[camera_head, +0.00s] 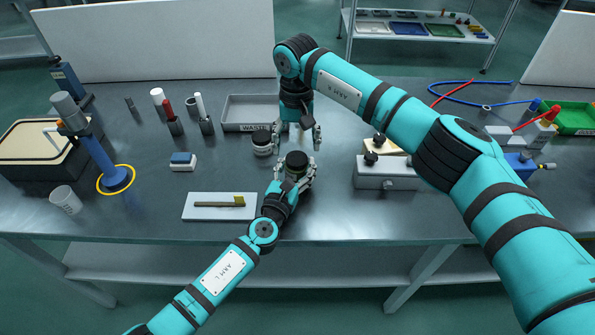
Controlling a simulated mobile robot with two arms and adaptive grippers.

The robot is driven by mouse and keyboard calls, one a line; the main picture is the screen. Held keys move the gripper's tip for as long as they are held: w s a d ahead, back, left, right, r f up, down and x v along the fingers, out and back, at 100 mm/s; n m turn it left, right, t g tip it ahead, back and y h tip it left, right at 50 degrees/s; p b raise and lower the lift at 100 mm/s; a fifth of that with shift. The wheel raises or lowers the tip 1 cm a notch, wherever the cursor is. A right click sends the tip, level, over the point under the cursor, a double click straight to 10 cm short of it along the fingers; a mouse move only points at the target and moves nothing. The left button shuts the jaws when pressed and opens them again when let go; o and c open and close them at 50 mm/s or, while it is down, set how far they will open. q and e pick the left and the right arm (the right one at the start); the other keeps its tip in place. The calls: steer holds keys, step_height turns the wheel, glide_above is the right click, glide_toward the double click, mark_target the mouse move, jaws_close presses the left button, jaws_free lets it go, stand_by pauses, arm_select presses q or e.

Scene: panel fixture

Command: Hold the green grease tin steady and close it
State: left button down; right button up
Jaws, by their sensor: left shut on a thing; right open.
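My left gripper (293,180) is shut around a small round container with a dark top (297,159), at the middle of the bench. Its fingers and wrist hide most of the container's side, so I cannot make out a green colour on it. My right gripper (299,132) points down just behind this container, with its fingers apart and nothing seen between them. A second small round container with a dark top and pale side (262,142) stands just left of the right gripper. I cannot tell whether either top is a separate lid.
A grey tray (250,112) lies behind the left container. A white block with a dark knob (386,178) stands to the right. A white board with an olive tool (205,207) lies front left. A blue-and-white block (182,162) sits left. Bare bench lies between these.

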steer(key=shift+r, duration=0.2)
steer(key=o, duration=0.6)
steer(key=shift+c, duration=0.2)
step_height(320, 180, up, 12)
stand_by(0.3)
arm_select(q)
steer(key=shift+c, duration=1.4)
jaws_free()
